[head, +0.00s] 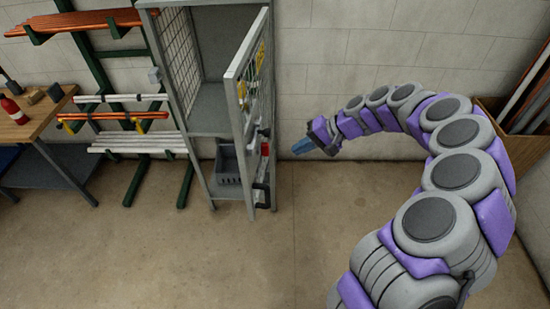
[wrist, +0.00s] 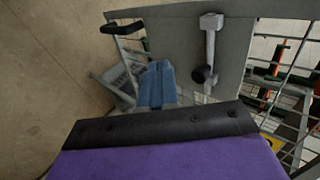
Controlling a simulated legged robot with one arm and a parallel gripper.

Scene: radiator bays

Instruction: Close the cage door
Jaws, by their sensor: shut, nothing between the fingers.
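The cage (head: 212,115) is a tall grey frame with mesh sides and shelves, at the centre left of the head view. Its door (head: 236,90) stands open, swung out towards the camera, with a dark handle (head: 262,190) low on its outer part. In the wrist view a grey door panel (wrist: 185,55) carries a latch bar with a black knob (wrist: 203,74) and a black handle (wrist: 125,29). My gripper (head: 303,146) is shut and empty, to the right of the door and apart from it. Its blue fingers (wrist: 157,86) show in front of the panel in the wrist view.
A grey crate (head: 228,165) sits low in the cage. Left of it are a green rack (head: 100,75) with pipes and a wooden bench (head: 35,120) with a red bottle (head: 13,110). A wooden bin (head: 525,150) stands at the right. The floor (head: 270,260) in front is clear.

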